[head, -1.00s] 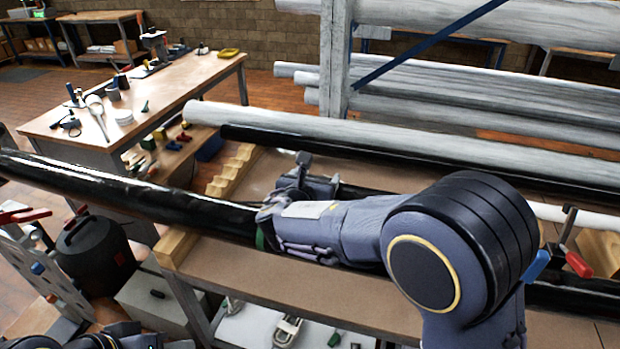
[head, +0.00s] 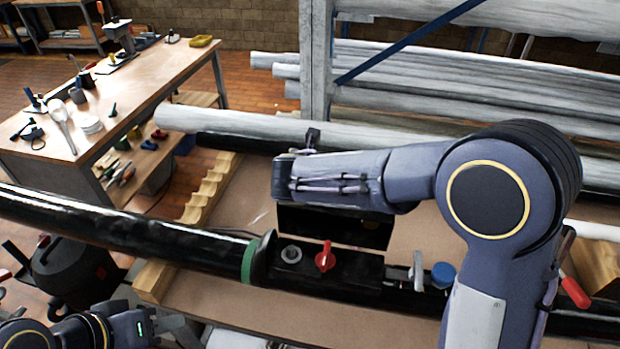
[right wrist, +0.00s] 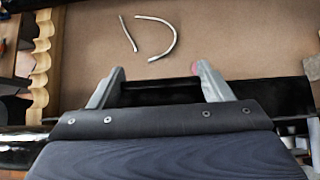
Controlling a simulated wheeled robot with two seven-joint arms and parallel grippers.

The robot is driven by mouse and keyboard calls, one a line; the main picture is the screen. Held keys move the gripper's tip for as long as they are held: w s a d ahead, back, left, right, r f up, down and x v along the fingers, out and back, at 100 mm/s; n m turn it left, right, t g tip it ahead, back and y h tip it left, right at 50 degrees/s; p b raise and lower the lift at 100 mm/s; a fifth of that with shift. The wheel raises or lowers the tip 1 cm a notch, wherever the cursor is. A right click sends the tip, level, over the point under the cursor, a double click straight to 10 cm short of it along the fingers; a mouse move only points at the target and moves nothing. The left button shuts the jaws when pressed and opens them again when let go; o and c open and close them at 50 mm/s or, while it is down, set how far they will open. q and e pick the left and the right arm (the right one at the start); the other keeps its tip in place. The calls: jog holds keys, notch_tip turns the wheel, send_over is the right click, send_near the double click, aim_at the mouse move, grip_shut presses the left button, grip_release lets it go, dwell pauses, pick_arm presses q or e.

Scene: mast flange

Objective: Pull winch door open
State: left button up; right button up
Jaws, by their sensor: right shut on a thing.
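The black mast (head: 130,225) lies across the bench, with a green band (head: 249,258) around it. Right of the band, a recess (head: 345,268) in the mast shows a red lever (head: 325,258) and a round grey fitting (head: 291,254). The black winch door (head: 335,225) stands raised behind the recess, its upper part hidden by my right arm. My right gripper (right wrist: 157,86) is shut on the winch door, its fingers at either side of a dark panel in the right wrist view. My left gripper (head: 172,325) is low at left, away from the mast; its jaw opening is unclear.
A blue cap (head: 443,274) and a metal clamp (head: 417,270) sit on the mast right of the recess. Grey tubes (head: 240,121) lie behind it. A notched wooden rest (head: 208,190) stands at left. The bench top (head: 250,210) behind the mast is mostly bare.

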jog(key=shift+w+r, duration=0.15)
dwell(0.3)
jog(key=o, duration=1.3)
jog(key=shift+o, duration=0.4)
jog(key=b+v, duration=0.1)
jog(key=v, duration=0.7)
